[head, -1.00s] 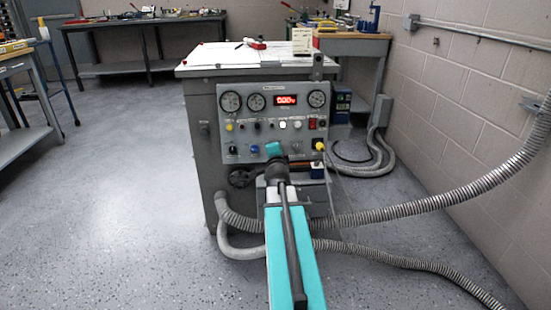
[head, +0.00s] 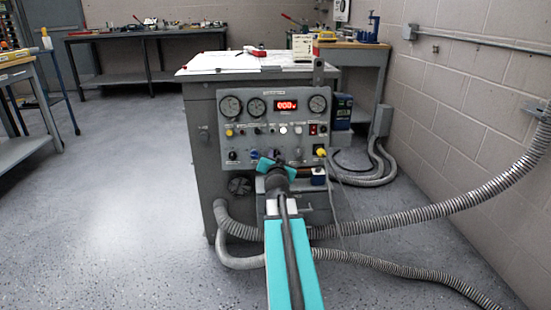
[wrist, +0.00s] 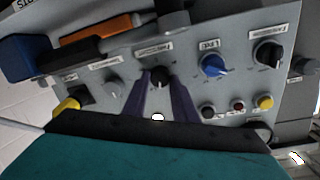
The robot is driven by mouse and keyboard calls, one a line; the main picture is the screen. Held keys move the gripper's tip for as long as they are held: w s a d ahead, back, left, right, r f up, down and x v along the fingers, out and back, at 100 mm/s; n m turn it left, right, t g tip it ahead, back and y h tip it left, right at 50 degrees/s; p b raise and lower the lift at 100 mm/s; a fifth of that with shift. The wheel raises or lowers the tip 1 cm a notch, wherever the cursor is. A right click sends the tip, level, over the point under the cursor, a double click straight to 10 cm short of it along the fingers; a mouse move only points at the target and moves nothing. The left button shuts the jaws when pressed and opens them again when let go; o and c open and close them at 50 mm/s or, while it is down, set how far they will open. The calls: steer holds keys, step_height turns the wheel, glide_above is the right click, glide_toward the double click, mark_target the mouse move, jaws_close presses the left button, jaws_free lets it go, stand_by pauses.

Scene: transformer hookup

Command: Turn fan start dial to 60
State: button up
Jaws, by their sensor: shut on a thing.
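A black dial (wrist: 159,74) sits in the middle of the wrist view, under a label too blurred for me to read, so I cannot tell its setting. My gripper (wrist: 161,83) has its two dark fingers on either side of this dial and is shut on it. In the head view my gripper (head: 270,160) is at the lower row of the grey control panel (head: 224,119) and hides the dial. A blue dial (wrist: 213,65) and another black dial (wrist: 266,52) are on the right in the wrist view; a grey knob (wrist: 113,88) is on the left.
Small buttons, including a yellow one (wrist: 265,102), sit close to the fingers. The panel has round gauges (head: 318,103) and a red display (head: 286,105). Grey hoses (head: 410,215) run right from the cabinet (head: 200,160). The floor at left is clear.

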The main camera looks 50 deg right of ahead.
steer(key=n+p, duration=0.1)
steer(key=n, duration=0.1)
steer(key=n+p, duration=0.1)
steer(key=n, duration=0.1)
steer(key=n+p, duration=0.1)
steer(key=n, duration=0.1)
steer(key=shift+d+r+n+t+p, duration=0.1)
steer(key=shift+r+n+t+p, duration=0.2)
steer(key=shift+n, duration=0.1)
steer(key=n+p, duration=0.3)
steer(key=shift+n+t+y, duration=0.3)
steer(key=shift+n, duration=0.1)
steer(key=n+p, duration=0.2)
steer(key=n, duration=0.2)
steer(key=shift+f+p, duration=0.1)
steer(key=shift+p, duration=0.25)
steer(key=n+p, duration=0.1)
steer(key=n, duration=0.2)
steer(key=n+y+p, duration=0.1)
steer(key=n+p, duration=0.1)
steer(key=n, duration=0.2)
steer(key=shift+f+t, duration=0.1)
steer(key=shift+t, duration=0.2)
steer(key=n+p, duration=0.1)
steer(key=n, duration=0.2)
steer(key=shift+n+y+p, duration=0.3)
steer(key=shift+p, duration=0.1)
steer(key=shift+f+n+p, duration=0.1)
steer(key=shift+n+p, duration=0.35)
steer(key=shift+n, duration=1.15)
